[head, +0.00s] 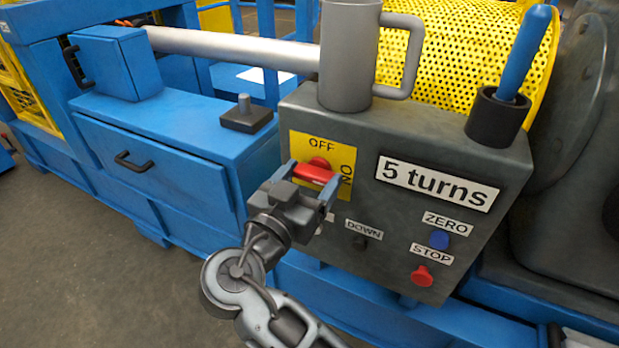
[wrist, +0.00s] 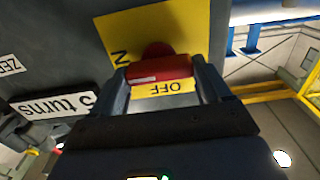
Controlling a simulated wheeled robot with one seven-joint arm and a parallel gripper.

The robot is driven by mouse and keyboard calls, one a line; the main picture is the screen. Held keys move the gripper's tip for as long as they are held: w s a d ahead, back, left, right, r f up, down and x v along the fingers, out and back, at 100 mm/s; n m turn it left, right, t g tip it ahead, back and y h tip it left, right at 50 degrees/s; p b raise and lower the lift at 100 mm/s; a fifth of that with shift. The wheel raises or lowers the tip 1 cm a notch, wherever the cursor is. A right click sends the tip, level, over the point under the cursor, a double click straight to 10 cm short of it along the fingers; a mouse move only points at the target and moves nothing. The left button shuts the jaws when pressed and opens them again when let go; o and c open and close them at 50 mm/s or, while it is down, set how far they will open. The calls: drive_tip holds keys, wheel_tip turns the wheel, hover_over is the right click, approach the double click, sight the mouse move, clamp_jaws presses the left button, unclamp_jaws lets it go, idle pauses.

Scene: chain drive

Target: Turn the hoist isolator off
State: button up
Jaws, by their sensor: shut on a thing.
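The hoist isolator is a red handle (head: 314,174) on a yellow plate (head: 304,143) on the front of the grey control box (head: 410,135). The plate reads OFF at the top and ON, turned sideways, at the right. My gripper (head: 309,179) reaches up from below, with one finger at each end of the red handle, shut on it. In the wrist view the handle (wrist: 160,68) lies crosswise between my fingers, with OFF upside down beneath it and ON partly hidden by a finger.
The box also bears a "5 turns" sign (head: 437,184), a blue ZERO button (head: 439,240), a red STOP button (head: 422,276) and a dark DOWN button (head: 360,242). A grey mug (head: 346,55) and a cup with a blue rod (head: 496,117) stand on top. A blue drawer cabinet (head: 150,170) is left.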

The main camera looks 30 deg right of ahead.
drive_tip(key=shift+c, duration=1.2)
drive_tip(key=shift+r+n+p, duration=0.1)
drive_tip(key=shift+n+p, duration=0.2)
drive_tip(key=n+p, duration=0.2)
drive_tip(key=shift+w+r+n, duration=0.1)
drive_tip(key=shift+n, duration=0.3)
drive_tip(key=n+p, duration=0.3)
drive_tip(key=n, duration=0.1)
drive_tip(key=shift+n, duration=0.3)
drive_tip(key=n+p, duration=0.4)
drive_tip(key=n, duration=0.1)
drive_tip(key=shift+w+p, duration=0.15)
drive_tip(key=shift+p, duration=0.25)
drive_tip(key=shift+f+n+p, duration=0.15)
drive_tip(key=shift+n+p, duration=0.7)
drive_tip(key=shift+n, duration=0.35)
drive_tip(key=shift+f+n+p, duration=0.15)
drive_tip(key=shift+n+p, duration=0.7)
drive_tip(key=shift+n, duration=0.35)
